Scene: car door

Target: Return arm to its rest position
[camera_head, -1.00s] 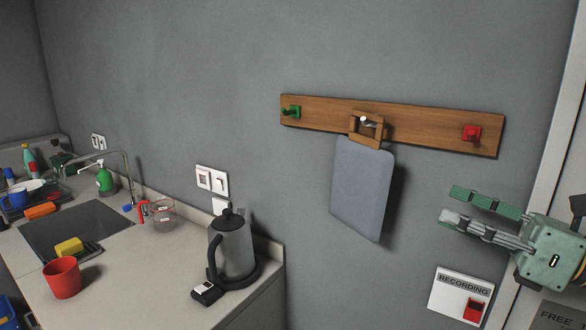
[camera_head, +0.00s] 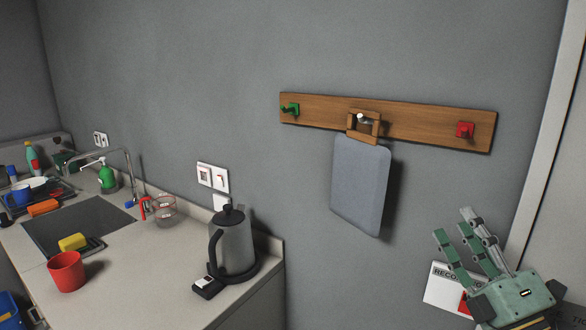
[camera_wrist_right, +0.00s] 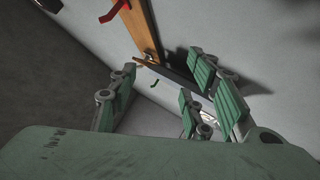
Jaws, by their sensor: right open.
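My right gripper (camera_head: 472,245) is at the lower right of the head view, in front of the wall and clear of the rack. Its green fingers point up, spread apart and empty. In the right wrist view the fingers (camera_wrist_right: 165,100) are also apart with nothing between them. A grey board with a wooden handle (camera_head: 360,185) hangs from the middle hook of the wooden rack (camera_head: 420,123). The rack also shows in the right wrist view (camera_wrist_right: 140,28). My left gripper is not in view.
The sign with a red part (camera_head: 440,288) on the wall is partly hidden behind my right gripper. The counter at left holds a kettle (camera_head: 234,245), a red cup (camera_head: 67,271) and a sink (camera_head: 80,225). The wall between the board and my gripper is free.

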